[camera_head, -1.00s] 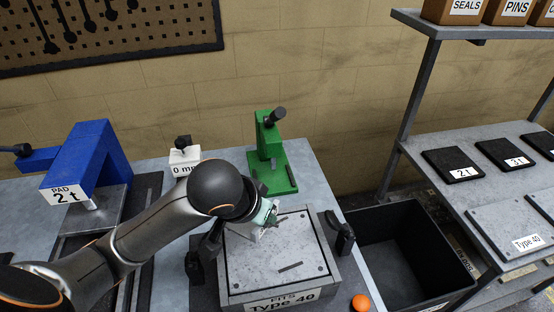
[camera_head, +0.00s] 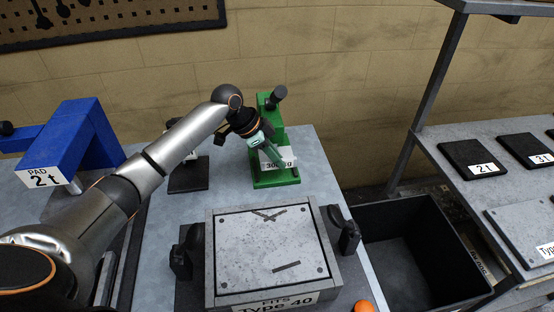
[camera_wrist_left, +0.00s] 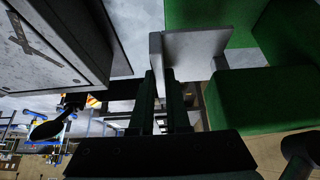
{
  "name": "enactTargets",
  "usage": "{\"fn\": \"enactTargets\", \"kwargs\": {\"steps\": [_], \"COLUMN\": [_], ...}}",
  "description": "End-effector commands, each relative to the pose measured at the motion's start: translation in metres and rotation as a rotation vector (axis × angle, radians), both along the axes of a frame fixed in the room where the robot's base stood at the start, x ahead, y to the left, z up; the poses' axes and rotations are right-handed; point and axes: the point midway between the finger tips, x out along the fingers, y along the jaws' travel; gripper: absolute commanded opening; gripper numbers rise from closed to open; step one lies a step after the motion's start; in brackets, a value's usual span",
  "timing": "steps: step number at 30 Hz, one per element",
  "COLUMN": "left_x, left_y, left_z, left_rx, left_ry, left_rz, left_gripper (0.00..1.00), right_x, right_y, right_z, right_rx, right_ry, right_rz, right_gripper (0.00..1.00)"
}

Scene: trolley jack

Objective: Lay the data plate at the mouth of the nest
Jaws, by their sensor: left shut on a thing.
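The data plate (camera_head: 284,158) is a small light plate with dark print, too small to read surely. My left gripper (camera_head: 268,147) is shut on it and holds it in front of the green stand (camera_head: 290,178), above the stand's green base. In the left wrist view the plate (camera_wrist_left: 195,47) shows as a pale grey slab at the tips of my left gripper (camera_wrist_left: 163,78), beside the stand's green blocks (camera_wrist_left: 260,100). The nest's mouth is hidden or cannot be made out behind the plate and gripper. My right gripper is not in view.
A grey Type 40 block (camera_head: 272,250) with dark clamps at its sides stands front centre. A blue press (camera_head: 75,145) is at left, a dark stand (camera_head: 188,175) left of the green one. A black bin (camera_head: 410,250) and shelves (camera_head: 500,190) are at right.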

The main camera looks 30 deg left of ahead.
Motion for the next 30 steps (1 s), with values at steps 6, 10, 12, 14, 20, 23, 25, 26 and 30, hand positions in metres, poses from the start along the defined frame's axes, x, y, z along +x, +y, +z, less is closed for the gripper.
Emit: {"fn": "enactTargets", "kwargs": {"steps": [6,10,12,14,20,23,25,26,30], "left_x": [0.0,0.0,0.0,0.0,-0.001,-0.001,-0.001,-0.001,-0.001], "left_y": [0.0,0.0,0.0,0.0,0.001,0.001,0.001,0.001,0.0], "left_z": [0.0,0.0,0.001,0.001,-0.009,-0.018,-0.025,-0.028,-0.042], "left_rx": [0.001,0.001,0.0,-0.001,-0.005,-0.005,-0.004,-0.004,-0.005], "left_ry": [0.0,0.001,0.0,0.0,0.001,-0.001,-0.001,-0.001,0.0], "left_rz": [-0.002,-0.001,-0.001,-0.001,0.0,0.0,-0.001,-0.001,0.0], "left_gripper": [0.0,0.0,0.0,0.0,0.0,0.0,0.0,0.0,0.0], "right_x": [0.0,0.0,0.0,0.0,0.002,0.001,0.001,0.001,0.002], "right_y": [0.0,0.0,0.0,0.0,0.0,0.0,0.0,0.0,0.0], "right_z": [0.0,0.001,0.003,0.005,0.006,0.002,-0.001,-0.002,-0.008], "right_rx": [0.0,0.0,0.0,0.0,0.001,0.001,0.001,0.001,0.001], "right_ry": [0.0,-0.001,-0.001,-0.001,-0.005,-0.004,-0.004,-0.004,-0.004], "right_rz": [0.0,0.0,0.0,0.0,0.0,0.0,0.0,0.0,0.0], "right_gripper": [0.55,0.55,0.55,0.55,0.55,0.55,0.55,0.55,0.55]}}
